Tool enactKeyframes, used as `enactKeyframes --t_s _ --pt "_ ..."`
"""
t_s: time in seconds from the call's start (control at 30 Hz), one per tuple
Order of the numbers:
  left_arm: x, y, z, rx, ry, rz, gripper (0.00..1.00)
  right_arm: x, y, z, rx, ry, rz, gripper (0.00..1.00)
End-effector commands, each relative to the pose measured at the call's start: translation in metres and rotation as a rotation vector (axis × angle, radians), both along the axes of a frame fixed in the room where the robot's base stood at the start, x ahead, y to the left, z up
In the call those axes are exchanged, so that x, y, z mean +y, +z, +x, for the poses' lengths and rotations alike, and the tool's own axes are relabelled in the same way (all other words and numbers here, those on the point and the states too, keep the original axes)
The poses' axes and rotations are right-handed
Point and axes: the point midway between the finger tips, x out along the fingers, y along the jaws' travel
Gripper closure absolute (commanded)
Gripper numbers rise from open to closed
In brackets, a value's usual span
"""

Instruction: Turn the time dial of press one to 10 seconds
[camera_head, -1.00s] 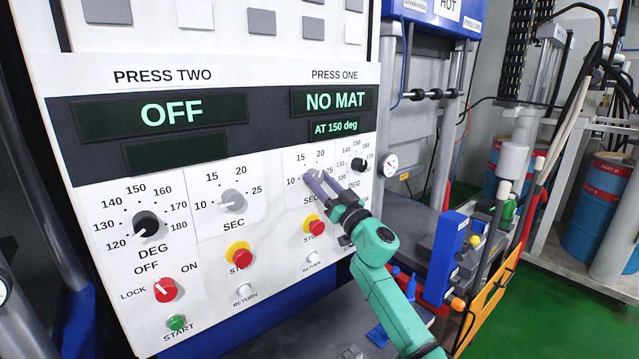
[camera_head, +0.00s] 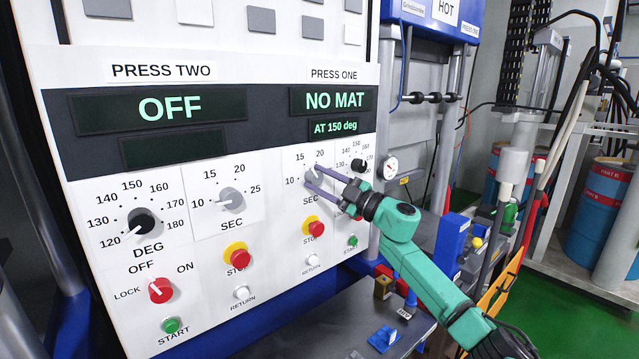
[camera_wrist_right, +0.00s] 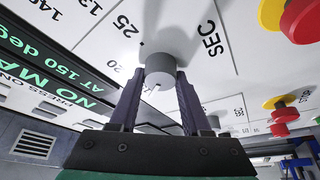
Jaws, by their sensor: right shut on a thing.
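The press one time dial (camera_head: 311,175) is a grey knob on the white panel, below the PRESS ONE displays, with 10, 15 and 20 printed around it. My right gripper (camera_head: 313,179) has its two purple fingers on either side of the knob, shut on it. The right wrist view shows the knob (camera_wrist_right: 160,68) between the fingertips, with a white pointer mark on it. The fingers partly hide the scale, and I cannot tell which number the pointer faces. The displays (camera_head: 333,101) read NO MAT and AT 150 deg. My left gripper is not in view.
The black DEG dial (camera_head: 359,166) sits close to the right of the time dial. A red stop button (camera_head: 313,226) on a yellow collar and a white return knob (camera_head: 312,260) are below. Press two's SEC dial (camera_head: 231,199) is to the left.

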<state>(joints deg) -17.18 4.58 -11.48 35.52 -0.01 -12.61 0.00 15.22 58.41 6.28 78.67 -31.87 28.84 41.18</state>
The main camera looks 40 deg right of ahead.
Motion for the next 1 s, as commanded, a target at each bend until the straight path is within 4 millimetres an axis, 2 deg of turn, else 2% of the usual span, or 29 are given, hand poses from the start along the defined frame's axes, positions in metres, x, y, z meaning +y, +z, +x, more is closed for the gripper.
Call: enactKeyframes --t_s 0.37,1.0 --pt "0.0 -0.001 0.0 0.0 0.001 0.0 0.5 -0.001 0.001 0.0 0.009 -0.001 -0.359 1.0" --pt "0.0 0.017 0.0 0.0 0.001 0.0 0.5 0.0 0.002 0.0 0.022 0.0 -0.897 1.0"
